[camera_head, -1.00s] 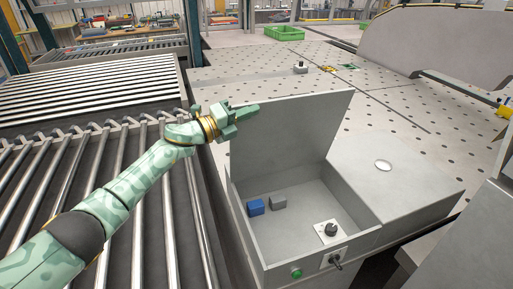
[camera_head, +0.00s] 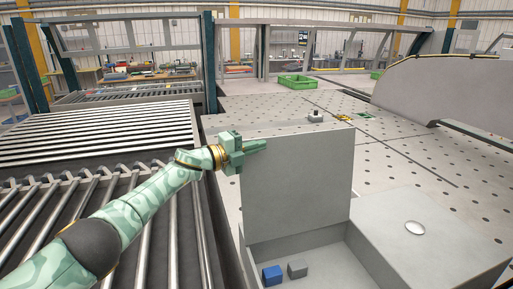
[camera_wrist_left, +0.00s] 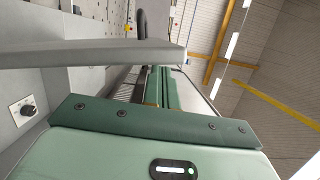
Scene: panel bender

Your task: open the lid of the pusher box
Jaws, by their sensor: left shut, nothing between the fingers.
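The pusher box's lid (camera_head: 298,188) is a flat grey panel standing about upright along the back of the open box (camera_head: 335,270). Inside the box are a blue block (camera_head: 272,275) and a grey block (camera_head: 297,268); its front part is cut off below. My left gripper (camera_head: 262,146) is shut and empty, its fingertips in front of the lid's upper left corner; whether they touch cannot be told. In the left wrist view a grey panel edge (camera_wrist_left: 100,52), likely the lid, crosses above the green gripper (camera_wrist_left: 166,88). My right gripper is not in view.
A closed grey housing with a round disc (camera_head: 415,227) adjoins the box on the right. The perforated table (camera_head: 400,165) spreads behind, with a small knob unit (camera_head: 316,117) and a green crate (camera_head: 297,81). A roller conveyor (camera_head: 100,135) lies left. A knob (camera_wrist_left: 28,110) shows in the wrist view.

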